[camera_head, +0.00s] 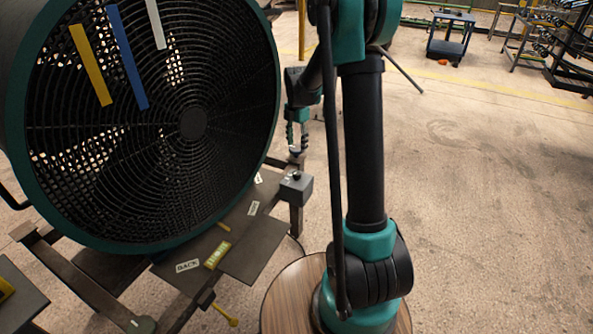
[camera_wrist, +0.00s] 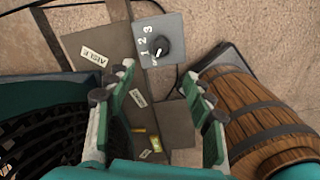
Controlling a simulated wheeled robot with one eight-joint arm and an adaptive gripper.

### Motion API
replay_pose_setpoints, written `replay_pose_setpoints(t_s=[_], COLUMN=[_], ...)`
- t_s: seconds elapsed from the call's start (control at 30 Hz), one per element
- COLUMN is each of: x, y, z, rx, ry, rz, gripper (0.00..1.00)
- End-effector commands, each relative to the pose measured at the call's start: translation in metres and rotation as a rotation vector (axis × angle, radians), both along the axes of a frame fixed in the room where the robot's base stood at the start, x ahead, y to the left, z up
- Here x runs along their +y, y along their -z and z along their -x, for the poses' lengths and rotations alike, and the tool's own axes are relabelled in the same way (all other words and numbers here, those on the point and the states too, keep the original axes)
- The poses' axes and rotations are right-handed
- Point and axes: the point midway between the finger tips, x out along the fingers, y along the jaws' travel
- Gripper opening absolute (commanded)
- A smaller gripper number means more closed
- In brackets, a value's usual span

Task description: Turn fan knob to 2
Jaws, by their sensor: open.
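The fan (camera_head: 190,122) is a large round black grille in a green housing at the left of the head view. Its grey control box (camera_head: 296,189) stands beside its lower right edge, with a dark knob (camera_head: 297,175) on top. In the wrist view the box (camera_wrist: 176,28) bears the figures 1, 2 and 3 to the left of the black knob (camera_wrist: 162,46). A light mark shows on the knob's lower left, but its exact setting is too small to tell. My gripper (camera_head: 296,146) is open and empty above the box; in the wrist view its fingers (camera_wrist: 160,88) are spread below the knob, apart from it.
Dark plates with labels such as AISLE (camera_wrist: 94,56) and BACK (camera_head: 187,266) lie beside the fan. A wooden barrel (camera_wrist: 264,122) stands right in the wrist view. Yellow, blue and white strips (camera_head: 128,57) cross the grille. Open floor lies to the right.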

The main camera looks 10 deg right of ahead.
Motion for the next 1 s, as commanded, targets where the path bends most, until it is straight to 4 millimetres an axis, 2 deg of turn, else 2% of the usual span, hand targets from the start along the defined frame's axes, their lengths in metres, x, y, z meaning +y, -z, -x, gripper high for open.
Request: replay_pose_setpoints(t_s=[0.4,0.6,0.8,1.0], x=[0.000,0.000,0.000,0.000], y=[0.084,0.118,0.135,0.138], z=[0.000,0.000,0.000,0.000], rx=[0.000,-0.001,-0.001,-0.001], ry=[0.002,0.002,0.002,0.002], rz=[0.000,-0.001,-0.001,-0.001], gripper=[0.53,0.53,0.53,0.53])
